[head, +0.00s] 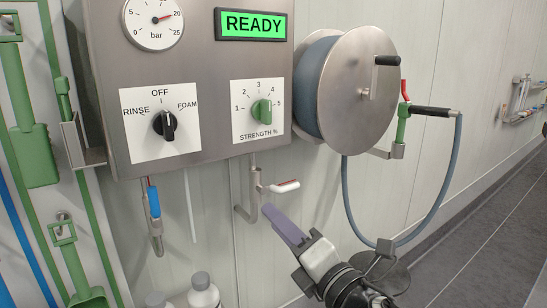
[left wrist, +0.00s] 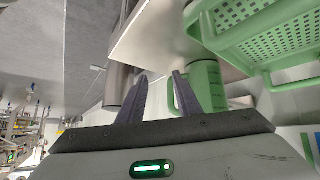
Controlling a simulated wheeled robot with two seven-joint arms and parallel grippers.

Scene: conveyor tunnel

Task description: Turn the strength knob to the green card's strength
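The green strength knob (head: 262,112) sits on a white plate marked 1 to 5 and "STRENGTH %", on the steel control box (head: 220,75). Its grip stands roughly upright, leaning slightly right; the exact number it points to is hard to read. No green card can be made out. My right gripper (head: 280,222), with purple fingers, is below the knob and apart from it; its fingers overlap in this view, so their gap is hidden. My left gripper (left wrist: 160,78) shows in the left wrist view with its two fingers apart and nothing between them.
Left of the strength knob is a black RINSE/OFF/FOAM knob (head: 165,123). A hose reel (head: 352,85) stands to the right. A green basket (left wrist: 265,35) and green jug (left wrist: 205,85) are near my left gripper.

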